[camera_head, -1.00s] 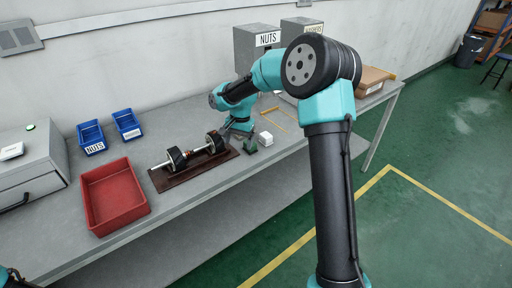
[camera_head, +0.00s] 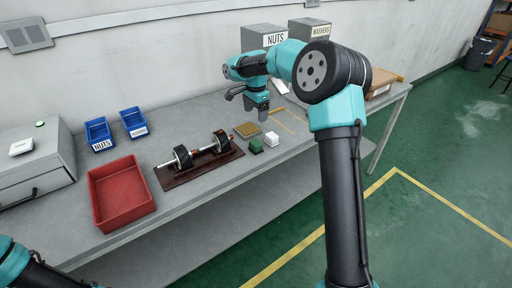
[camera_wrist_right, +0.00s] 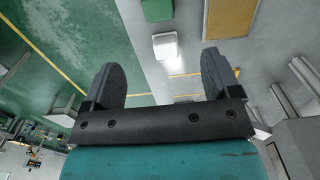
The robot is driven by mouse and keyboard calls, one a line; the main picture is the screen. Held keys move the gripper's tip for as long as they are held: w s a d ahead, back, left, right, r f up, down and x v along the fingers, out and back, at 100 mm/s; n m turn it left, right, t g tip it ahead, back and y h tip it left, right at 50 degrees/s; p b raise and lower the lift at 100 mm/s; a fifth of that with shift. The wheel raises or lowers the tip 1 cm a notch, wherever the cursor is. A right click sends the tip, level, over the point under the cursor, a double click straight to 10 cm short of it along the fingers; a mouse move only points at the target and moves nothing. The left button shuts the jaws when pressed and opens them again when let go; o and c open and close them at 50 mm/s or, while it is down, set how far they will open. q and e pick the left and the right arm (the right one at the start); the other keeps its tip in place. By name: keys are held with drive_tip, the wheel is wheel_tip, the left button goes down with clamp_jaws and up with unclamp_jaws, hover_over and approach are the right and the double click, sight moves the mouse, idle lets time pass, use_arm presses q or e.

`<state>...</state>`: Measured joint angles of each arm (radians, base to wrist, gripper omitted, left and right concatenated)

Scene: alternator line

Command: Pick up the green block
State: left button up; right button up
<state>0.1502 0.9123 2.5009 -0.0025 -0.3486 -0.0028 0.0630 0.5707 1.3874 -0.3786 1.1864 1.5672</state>
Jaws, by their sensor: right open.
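The green block (camera_head: 256,146) sits on the grey table, just right of the brown board with the rotor shafts. In the right wrist view the green block (camera_wrist_right: 157,10) is at the top edge, partly cut off, beyond the white block. The white block (camera_head: 271,139) is right beside it, and also shows in the right wrist view (camera_wrist_right: 166,46). My right gripper (camera_head: 258,112) is open and empty, raised above the table behind the blocks. Its two fingers (camera_wrist_right: 158,85) stand wide apart in the right wrist view. My left gripper is not in view.
A brown board (camera_head: 176,180) holds two rotor assemblies. A tan square pad (camera_head: 247,130) lies behind the blocks. A red bin (camera_head: 121,217), blue bins (camera_head: 99,135) and a grey box (camera_head: 30,165) stand to the left. Nuts and washers dispensers (camera_head: 263,36) stand at the back.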

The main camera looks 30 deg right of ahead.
sight(256, 142)
wheel_tip(256, 142, down, 11)
drive_tip(key=shift+r, duration=0.2)
drive_tip(key=shift+f, duration=0.15)
drive_tip(key=shift+s+f, duration=0.15)
drive_tip(key=shift+f, duration=2.3)
drive_tip(key=shift+c, duration=0.5)
drive_tip(key=c, duration=0.9)
